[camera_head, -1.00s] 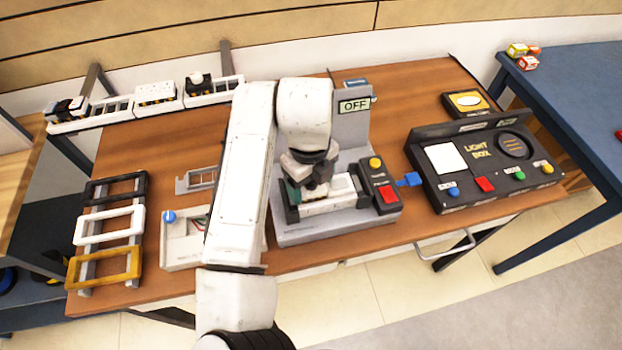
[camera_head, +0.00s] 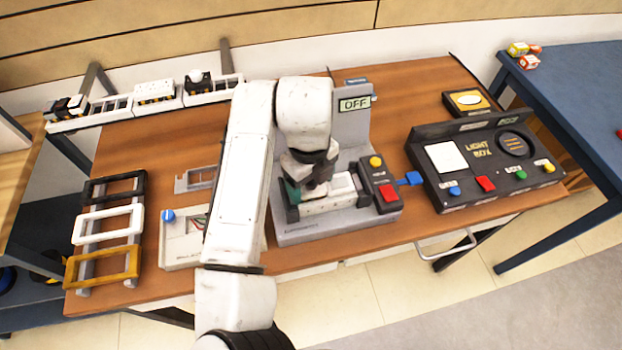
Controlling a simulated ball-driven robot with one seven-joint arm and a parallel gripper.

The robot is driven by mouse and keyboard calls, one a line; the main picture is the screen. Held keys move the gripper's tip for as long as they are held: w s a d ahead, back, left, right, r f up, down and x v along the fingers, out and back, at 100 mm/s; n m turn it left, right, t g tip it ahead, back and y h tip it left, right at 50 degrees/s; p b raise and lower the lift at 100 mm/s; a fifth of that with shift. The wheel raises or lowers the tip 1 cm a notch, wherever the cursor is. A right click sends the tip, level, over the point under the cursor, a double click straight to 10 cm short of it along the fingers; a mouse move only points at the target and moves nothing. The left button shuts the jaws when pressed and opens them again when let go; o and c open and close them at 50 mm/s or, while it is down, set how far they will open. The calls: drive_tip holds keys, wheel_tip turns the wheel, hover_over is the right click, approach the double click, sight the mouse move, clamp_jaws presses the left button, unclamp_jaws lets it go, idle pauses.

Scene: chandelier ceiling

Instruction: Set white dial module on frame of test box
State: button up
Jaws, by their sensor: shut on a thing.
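The test box is a grey machine (camera_head: 290,233) in the middle of the table, with a small display (camera_head: 355,103) reading OFF. A white block-like part (camera_head: 328,204), which seems to be the white dial module, lies at the frame area of the box between dark end pieces. My gripper (camera_head: 312,186) points down over the left part of this white piece. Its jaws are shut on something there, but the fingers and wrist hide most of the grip. No dial face shows, and I cannot tell whether the piece rests on the frame or is held just above it.
A red and yellow button panel (camera_head: 381,184) stands right of the white piece. A black light box (camera_head: 480,198) is further right. A white meter box (camera_head: 183,252) and a rack of coloured frames (camera_head: 107,225) stand left. A module rail (camera_head: 118,112) runs behind.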

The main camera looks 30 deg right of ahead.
drive_tip(key=o, duration=1)
drive_tip(key=shift+f, duration=0.1)
drive_tip(key=shift+o, duration=0.2)
drive_tip(key=shift+r+p, duration=0.65)
drive_tip(key=shift+r, duration=0.35)
drive_tip(key=shift+r+p, duration=1.3)
drive_tip(key=shift+r, duration=0.8)
